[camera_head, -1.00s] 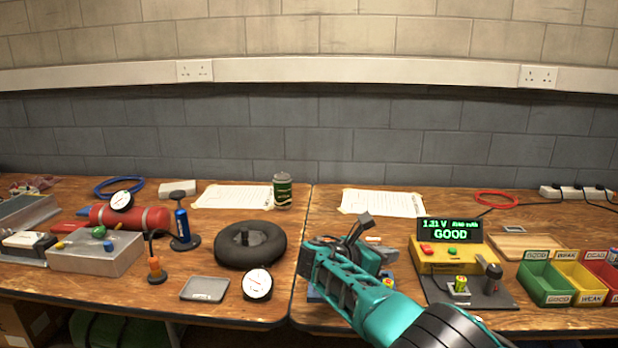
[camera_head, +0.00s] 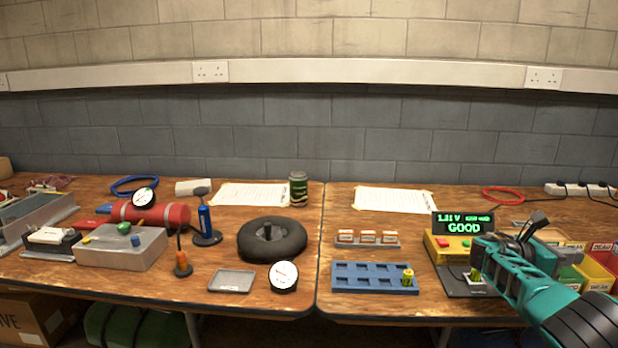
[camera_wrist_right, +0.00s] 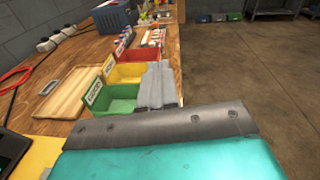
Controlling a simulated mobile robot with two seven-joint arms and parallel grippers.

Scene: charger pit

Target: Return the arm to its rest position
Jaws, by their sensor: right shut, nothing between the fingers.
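My right gripper (camera_head: 478,258) is a teal arm end at the right of the head view, in front of the yellow battery tester (camera_head: 437,248) and hiding part of it. The tester's screen (camera_head: 463,223) reads GOOD. In the right wrist view the gripper's grey fingers (camera_wrist_right: 158,85) are together with nothing between them. They show beside the green sorting bin (camera_wrist_right: 118,103). My left gripper is not in view.
A blue battery tray (camera_head: 372,284) with one yellow-green battery (camera_head: 408,277) lies left of the tester. Behind it a rack (camera_head: 367,241) holds small boxes. Yellow (camera_wrist_right: 128,72) and red bins stand beyond the green one. A wooden board (camera_wrist_right: 75,93) lies nearby.

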